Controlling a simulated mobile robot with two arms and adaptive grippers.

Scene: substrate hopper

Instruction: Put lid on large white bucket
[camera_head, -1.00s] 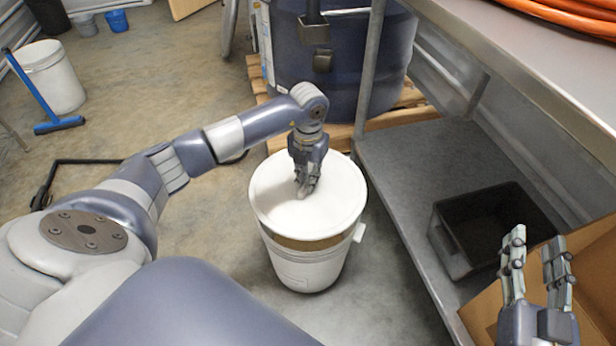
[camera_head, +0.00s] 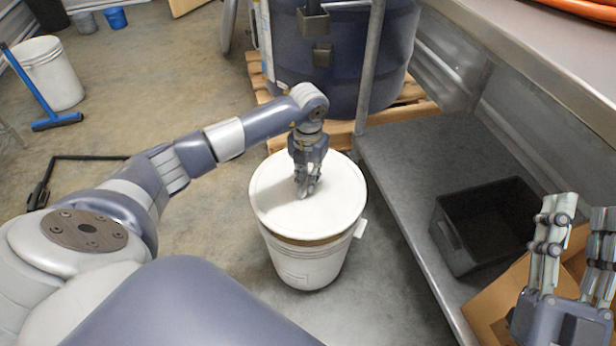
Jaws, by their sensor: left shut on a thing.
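The large white bucket (camera_head: 305,268) stands upright on the concrete floor in the middle of the view. The round white lid (camera_head: 331,208) lies over its top, and a brownish band shows between the lid and the bucket wall at the front. My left gripper (camera_head: 306,194) points down at the middle of the lid and is shut on it; the exact grip is hard to see. My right gripper (camera_head: 580,234) is at the lower right, open and empty, with its fingers pointing up and apart. It is away from the bucket.
A metal shelf (camera_head: 405,160) with a black bin (camera_head: 452,243) and a cardboard box (camera_head: 494,304) stands right of the bucket. A blue barrel (camera_head: 345,70) on a wooden pallet (camera_head: 405,119) is behind. Another white bucket (camera_head: 55,78) and a blue squeegee (camera_head: 57,122) are far left.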

